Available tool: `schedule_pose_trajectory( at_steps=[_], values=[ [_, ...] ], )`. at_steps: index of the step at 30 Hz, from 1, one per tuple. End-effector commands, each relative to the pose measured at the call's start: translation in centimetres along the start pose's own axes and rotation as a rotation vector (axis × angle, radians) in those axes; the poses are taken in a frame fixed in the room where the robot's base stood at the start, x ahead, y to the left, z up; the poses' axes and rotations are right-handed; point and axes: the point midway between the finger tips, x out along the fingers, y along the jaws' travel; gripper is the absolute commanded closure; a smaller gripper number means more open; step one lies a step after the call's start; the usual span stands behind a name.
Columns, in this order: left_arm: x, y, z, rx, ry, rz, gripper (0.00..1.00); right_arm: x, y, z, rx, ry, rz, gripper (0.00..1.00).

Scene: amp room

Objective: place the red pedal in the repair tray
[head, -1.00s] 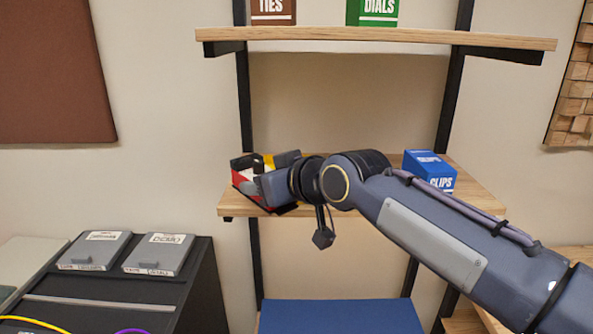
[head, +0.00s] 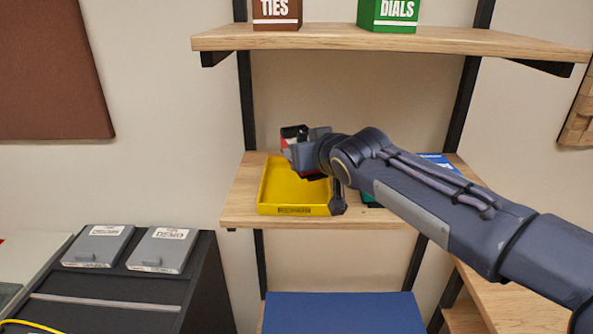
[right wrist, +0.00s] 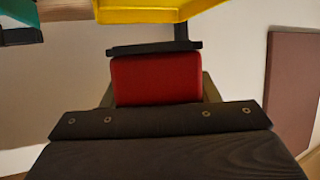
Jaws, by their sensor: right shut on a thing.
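The yellow repair tray (head: 266,190) sits on the middle wooden shelf, with its label on the front wall. My right gripper (head: 303,150) is over the back part of the tray, shut on the red pedal (head: 286,143). In the head view the gripper hides most of the pedal. In the right wrist view the red pedal (right wrist: 157,78) sits between the dark jaws (right wrist: 157,82), and the yellow tray (right wrist: 150,14) shows at the top edge. The pedal appears to be held above the tray floor. My left gripper is out of view.
A blue box (head: 437,161) and a teal item (head: 368,200) lie right of the tray, partly behind my right arm. The upper shelf (head: 390,38) overhangs, with a brown box (head: 277,13) and a green box (head: 388,14). The shelf's left end (head: 241,195) is bare.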

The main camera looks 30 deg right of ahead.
Motion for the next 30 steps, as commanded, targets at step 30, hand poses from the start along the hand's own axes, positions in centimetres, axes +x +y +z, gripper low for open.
schedule_pose_trajectory(
  at_steps=[30],
  values=[
    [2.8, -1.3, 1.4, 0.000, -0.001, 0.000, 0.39, 6.1, -0.9, 5.7, -0.001, 0.004, -0.002, 0.82]
  ],
)
